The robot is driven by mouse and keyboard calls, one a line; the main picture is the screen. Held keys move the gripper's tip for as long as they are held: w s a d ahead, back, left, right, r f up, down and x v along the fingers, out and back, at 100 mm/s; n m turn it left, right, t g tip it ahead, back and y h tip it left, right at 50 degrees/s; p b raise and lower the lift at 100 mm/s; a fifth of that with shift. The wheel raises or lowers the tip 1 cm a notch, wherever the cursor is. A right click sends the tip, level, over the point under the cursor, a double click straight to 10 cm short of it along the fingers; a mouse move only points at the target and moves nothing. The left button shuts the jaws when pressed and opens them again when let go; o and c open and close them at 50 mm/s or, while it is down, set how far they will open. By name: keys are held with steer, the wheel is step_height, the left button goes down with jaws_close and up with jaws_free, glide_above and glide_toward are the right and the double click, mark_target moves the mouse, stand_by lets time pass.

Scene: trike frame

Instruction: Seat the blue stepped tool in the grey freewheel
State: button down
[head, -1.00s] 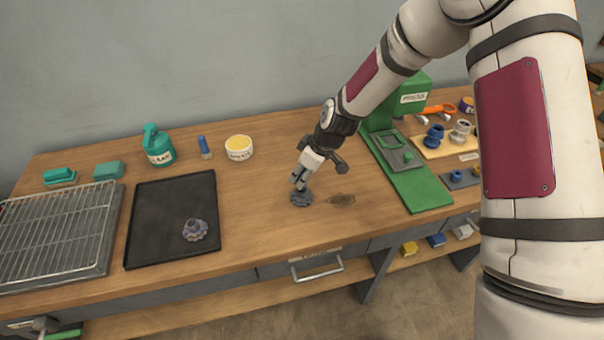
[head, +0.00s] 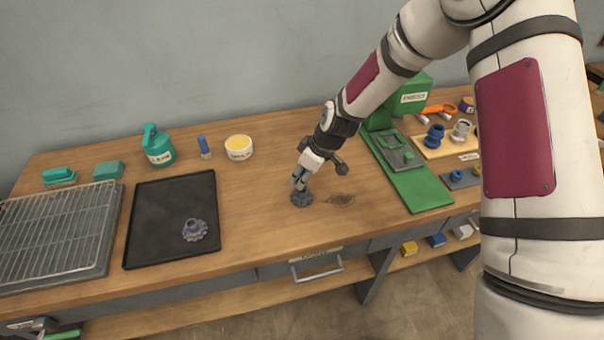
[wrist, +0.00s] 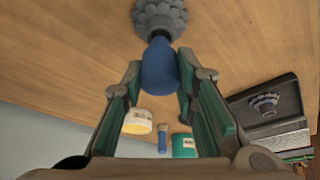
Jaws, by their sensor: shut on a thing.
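My gripper (head: 300,180) points down over the middle of the bench. In the wrist view its fingers are closed on the sides of a blue stepped tool (wrist: 158,70), which narrows to a dark end. A grey toothed freewheel (head: 301,199) lies on the bench directly below the gripper; it also shows in the wrist view (wrist: 160,14). The tool's dark end meets the middle of this freewheel. I cannot tell how deep it sits, as the contact is partly hidden. A second toothed wheel (head: 194,230) lies on the black tray at the left.
The black tray (head: 145,222) and a wire rack (head: 55,235) fill the left. A green bottle (head: 158,147), small blue bottle (head: 204,147) and yellow-topped tub (head: 239,148) stand behind. A green press (head: 415,190) and wooden holder (head: 440,150) stand right. Bench around the freewheel is clear.

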steer(key=shift+f+b, duration=0.3)
steer(key=shift+f, duration=0.8)
steer(key=c, duration=1.2)
jaws_free()
steer(key=v, duration=1.2)
steer(key=shift+d, duration=0.1)
steer(key=s+d+r+m+t+h, duration=0.15)
steer(key=s+d+r+m, duration=0.25)
steer(key=s+d+r, duration=0.45)
steer(key=s+d+r+m+t+h, duration=0.1)
steer(key=s+d+r+m+h, duration=0.3)
steer(key=s+r, duration=0.75)
steer(key=s+d+r+m+y, duration=0.1)
steer(key=s+d+r+m, duration=0.2)
steer(key=s, duration=0.3)
steer(key=shift+s+d+r+m+t+y, duration=0.15)
steer(key=shift+s+r+m+t+y, duration=0.25)
steer(key=shift+r+m, duration=0.3)
